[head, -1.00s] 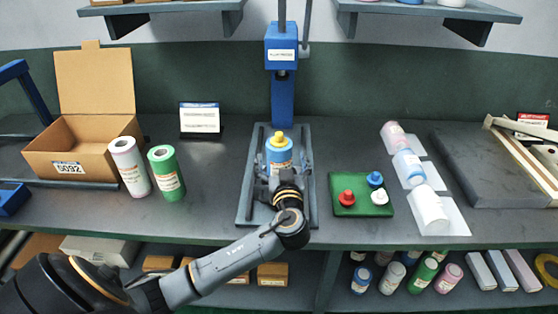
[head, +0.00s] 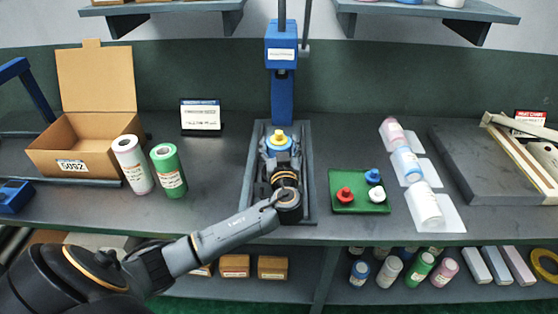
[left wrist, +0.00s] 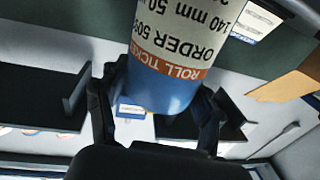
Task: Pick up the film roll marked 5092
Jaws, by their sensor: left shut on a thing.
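A blue film roll (head: 279,147) with a yellow plug (head: 278,135) in its top stands upright on the press base, under the blue press head. My left gripper (head: 280,160) is shut on this roll from the front and hides its lower part in the head view. In the left wrist view the roll (left wrist: 165,90) sits between my fingers (left wrist: 160,110). Its white and orange ticket is upside down and reads "ROLL TICKET" and "ORDER 509", with the last digit cut off. A cardboard box (head: 85,145) at the left carries the label 5092 (head: 72,166). My right gripper is not in view.
The press (head: 282,85) column rises behind the roll. White-pink (head: 132,165) and green (head: 168,171) rolls stand by the box. A green tray (head: 345,203) of plugs is right of the press, then several rolls on white sheets (head: 448,209). Shelves hang above.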

